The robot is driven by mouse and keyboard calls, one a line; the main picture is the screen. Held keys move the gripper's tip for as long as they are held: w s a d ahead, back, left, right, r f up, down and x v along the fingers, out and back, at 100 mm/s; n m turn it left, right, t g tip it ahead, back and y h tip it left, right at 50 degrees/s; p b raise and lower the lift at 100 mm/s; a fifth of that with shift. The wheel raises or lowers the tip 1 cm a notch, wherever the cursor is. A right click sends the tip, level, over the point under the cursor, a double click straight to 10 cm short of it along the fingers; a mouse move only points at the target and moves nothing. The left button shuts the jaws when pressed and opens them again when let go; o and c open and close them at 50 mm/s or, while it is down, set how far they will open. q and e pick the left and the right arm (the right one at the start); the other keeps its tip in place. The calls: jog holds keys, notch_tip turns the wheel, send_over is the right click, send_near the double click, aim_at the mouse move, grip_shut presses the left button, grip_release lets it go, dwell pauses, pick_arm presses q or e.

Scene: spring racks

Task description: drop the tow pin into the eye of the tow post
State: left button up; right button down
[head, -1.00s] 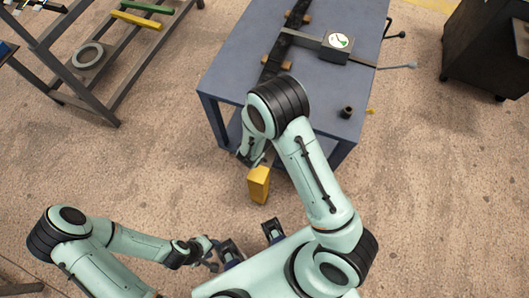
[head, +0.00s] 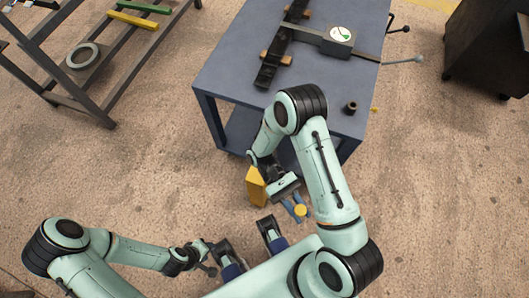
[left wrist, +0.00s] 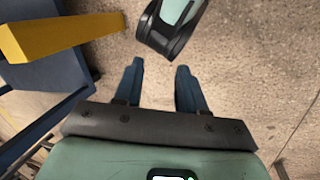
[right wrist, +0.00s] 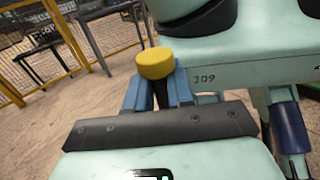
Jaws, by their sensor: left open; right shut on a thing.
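The tow pin (head: 300,209) shows as a round yellow head between the blue fingers of my right gripper (head: 295,207), which is shut on it. The right wrist view shows the yellow head (right wrist: 155,63) on top of the fingers; its shank is hidden. A yellow upright block (head: 256,187), possibly the tow post, stands left of my right gripper, apart from the pin. A yellow bar (left wrist: 60,35) shows at the upper left of the left wrist view. I cannot see an eye. My left gripper (left wrist: 158,85) is open and empty, low in the head view.
A blue-grey table (head: 225,75) stands ahead, bearing a dark bar (head: 276,55), a gauge box (head: 340,36) and a small dark ring (head: 350,107). A rack (head: 95,105) stands at left, a dark cabinet (head: 490,50) at right. The floor between rack and table is clear.

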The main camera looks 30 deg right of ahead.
jog(key=w+a+r+m+t+y+b, duration=0.25)
jog(key=w+a+m+t+y, duration=0.65)
jog(key=a+m+y, duration=0.65)
jog(key=w+d+m+t+y+b, duration=0.15)
jog(key=w+m+t, duration=0.25)
jog(key=w+t, duration=0.45)
jog(key=w+d+m+t+b, duration=0.3)
jog(key=w+m+t, duration=0.2)
jog(key=w+t, duration=0.4)
jog(key=w+d+f+m+t+h+b, duration=0.1)
jog(key=w+d+f+m+t+h, duration=0.45)
jog(key=w+d+f, duration=0.35)
pick_arm(q)
jog(key=w+a+f+t, duration=0.1)
jog(key=w+f, duration=0.3)
jog(key=f, duration=0.4)
jog(key=shift+a+f+y, duration=0.25)
jog(key=shift+f+y, duration=0.05)
jog(key=shift+f, duration=0.05)
pick_arm(e)
jog(key=s+d+f+t+h, duration=0.1)
jog(key=s+d+f, duration=0.2)
jog(key=f, duration=0.5)
jog(key=s+d+f+m+h, duration=0.1)
jog(key=s+d+f, duration=0.2)
jog(key=f, duration=0.5)
jog(key=shift+s+d+t, duration=0.15)
jog(key=shift+d+t, duration=0.25)
jog(key=shift+d, duration=0.2)
